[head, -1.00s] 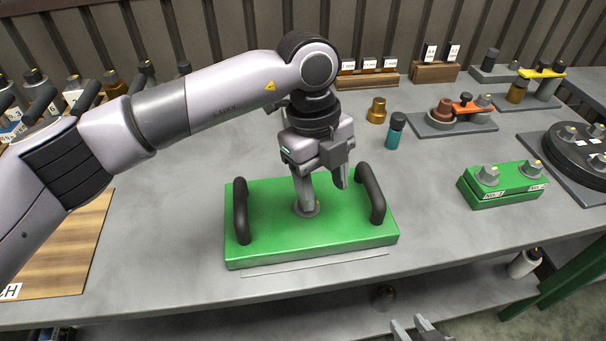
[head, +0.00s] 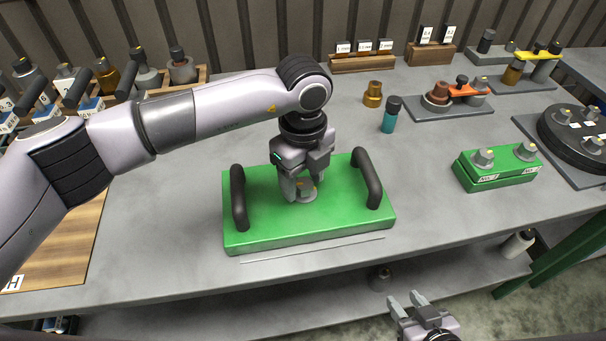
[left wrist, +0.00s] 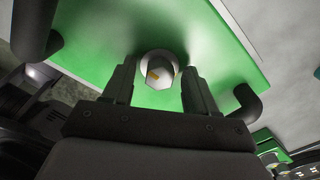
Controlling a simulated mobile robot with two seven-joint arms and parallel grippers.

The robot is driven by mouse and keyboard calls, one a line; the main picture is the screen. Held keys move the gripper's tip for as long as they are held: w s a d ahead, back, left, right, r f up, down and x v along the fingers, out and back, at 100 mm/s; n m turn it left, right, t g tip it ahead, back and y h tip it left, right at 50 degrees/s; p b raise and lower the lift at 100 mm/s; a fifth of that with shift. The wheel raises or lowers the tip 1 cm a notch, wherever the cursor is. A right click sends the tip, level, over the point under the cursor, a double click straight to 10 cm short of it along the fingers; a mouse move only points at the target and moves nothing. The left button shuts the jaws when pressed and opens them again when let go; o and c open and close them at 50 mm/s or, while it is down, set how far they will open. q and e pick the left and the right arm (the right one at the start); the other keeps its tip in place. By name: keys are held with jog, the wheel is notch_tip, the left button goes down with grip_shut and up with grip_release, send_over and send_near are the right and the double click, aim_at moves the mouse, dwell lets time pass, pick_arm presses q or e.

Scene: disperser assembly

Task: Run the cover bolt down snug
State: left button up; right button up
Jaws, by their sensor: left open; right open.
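The cover is a green plate (head: 250,222) with two black handles, lying on the grey bench. The cover bolt (head: 306,193) is a grey head with a small yellow mark at the middle of the plate. It also shows in the left wrist view (left wrist: 158,70), between and just beyond the fingertips. My left gripper (head: 300,192) points down over the bolt, fingers apart on either side of it; I cannot tell whether they touch it. My right gripper (head: 408,300) is open and empty, low in front of the bench edge.
The black handles (head: 238,198) and (head: 367,178) stand on both sides of my left gripper. A green block (head: 497,170) with grey knobs sits to the right. A teal bottle (head: 390,118) and a brass part (head: 373,95) stand behind.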

pick_arm(q)
jog(key=c, duration=1.1)
jog(key=shift+o, duration=0.2)
